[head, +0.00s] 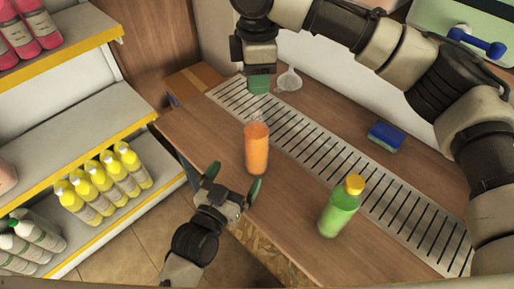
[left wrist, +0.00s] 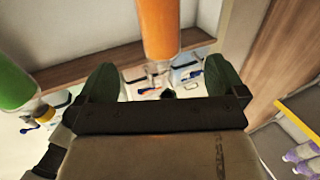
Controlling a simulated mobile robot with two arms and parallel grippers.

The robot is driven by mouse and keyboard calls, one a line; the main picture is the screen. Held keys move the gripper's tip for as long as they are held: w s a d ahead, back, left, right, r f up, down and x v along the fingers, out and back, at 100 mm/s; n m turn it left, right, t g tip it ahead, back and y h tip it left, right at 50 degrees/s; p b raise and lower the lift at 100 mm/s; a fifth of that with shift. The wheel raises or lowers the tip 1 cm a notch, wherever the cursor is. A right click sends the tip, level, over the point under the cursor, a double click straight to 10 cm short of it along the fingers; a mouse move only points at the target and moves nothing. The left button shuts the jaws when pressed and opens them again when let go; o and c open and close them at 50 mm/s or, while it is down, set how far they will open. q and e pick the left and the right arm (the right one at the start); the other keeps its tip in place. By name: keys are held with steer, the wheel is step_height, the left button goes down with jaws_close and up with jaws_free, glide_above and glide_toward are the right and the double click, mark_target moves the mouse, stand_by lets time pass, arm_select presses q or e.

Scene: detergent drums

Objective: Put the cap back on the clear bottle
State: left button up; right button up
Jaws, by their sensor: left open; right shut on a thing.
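The clear bottle (head: 257,150) holds orange liquid and stands upright on the wooden counter, its clear neck bare. In the left wrist view the bottle (left wrist: 158,28) appears upside down, between and beyond my fingers. My left gripper (head: 230,185) is open, green pads apart, just in front of the bottle and not around it. My right gripper (head: 258,86) is shut above the far end of the slatted strip, beyond the bottle. Its pads hide what it holds, probably the cap; no loose cap shows elsewhere.
A green bottle (head: 339,206) with a yellow cap stands to the right. A clear funnel (head: 289,80) is beside my right gripper. A blue sponge (head: 385,136) lies near the wall. Shelves with yellow bottles (head: 103,182) stand left. The slatted strip (head: 330,160) is mostly clear.

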mark_target(256, 141)
arm_select(q)
steer(key=x, duration=1.2)
steer(key=shift+f, duration=0.1)
steer(key=c, duration=1.4)
arm_select(e)
steer(key=shift+f, duration=2.55)
steer(key=shift+f, duration=0.9)
steer(key=shift+f, duration=0.55)
